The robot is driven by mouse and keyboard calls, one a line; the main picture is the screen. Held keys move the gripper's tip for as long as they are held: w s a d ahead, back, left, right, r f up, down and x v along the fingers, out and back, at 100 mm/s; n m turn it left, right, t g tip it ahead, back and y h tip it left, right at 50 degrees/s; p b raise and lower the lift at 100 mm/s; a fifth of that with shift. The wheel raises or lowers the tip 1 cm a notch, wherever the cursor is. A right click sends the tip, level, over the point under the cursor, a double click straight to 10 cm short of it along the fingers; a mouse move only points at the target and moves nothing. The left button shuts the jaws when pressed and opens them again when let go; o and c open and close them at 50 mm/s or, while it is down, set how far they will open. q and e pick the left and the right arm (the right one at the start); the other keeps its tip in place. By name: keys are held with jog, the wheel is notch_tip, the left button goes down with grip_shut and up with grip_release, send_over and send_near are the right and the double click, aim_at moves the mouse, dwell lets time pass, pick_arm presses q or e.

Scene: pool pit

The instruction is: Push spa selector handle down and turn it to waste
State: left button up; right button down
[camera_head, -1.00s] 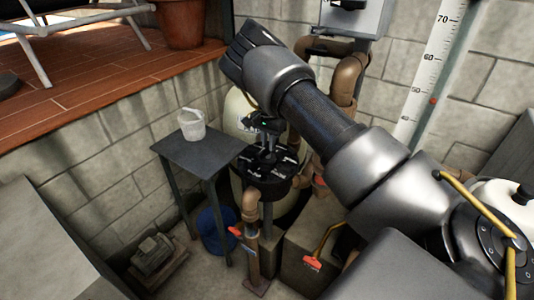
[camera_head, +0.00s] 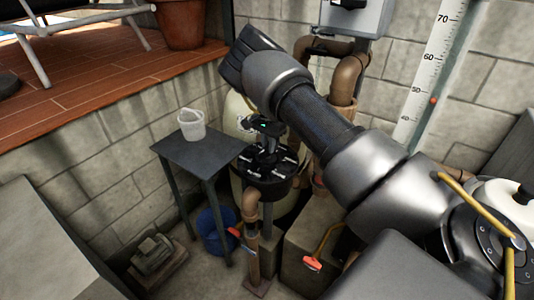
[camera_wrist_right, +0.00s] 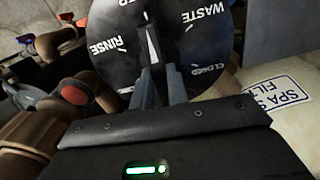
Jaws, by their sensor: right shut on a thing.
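The spa selector valve (camera_head: 250,163) is a round black top on a cream filter tank (camera_head: 236,112). In the right wrist view its dark dial (camera_wrist_right: 120,20) shows the words RINSE, WASTE and CLOSED. The handle (camera_wrist_right: 153,45), with a white pointer stripe, lies between RINSE and WASTE in that view. My right gripper (camera_head: 267,147) comes down from above onto the middle of the valve. In the right wrist view the right gripper (camera_wrist_right: 163,85) is shut on the handle, its two fingers hiding much of it. My left gripper is not in view.
A small dark table (camera_head: 198,150) with a white bucket (camera_head: 191,126) stands left of the valve. A blue bucket (camera_head: 214,232) is under the table. A block wall (camera_head: 110,145) closes the back.

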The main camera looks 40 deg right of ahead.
jog(key=m, duration=0.5)
jog(key=shift+p, duration=0.35)
jog(key=m, duration=0.6)
jog(key=shift+s+f, duration=0.1)
jog(key=shift+f, duration=0.05)
jog(key=c, duration=1.2)
grip_release()
jog(key=shift+c, duration=0.2)
jog(key=shift+r+p, duration=0.2)
jog(key=shift+p, duration=0.1)
notch_tip(320, 180, up, 7)
jog(key=p, duration=0.5)
jog(key=shift+f, duration=0.1)
jog(key=shift+d, duration=0.1)
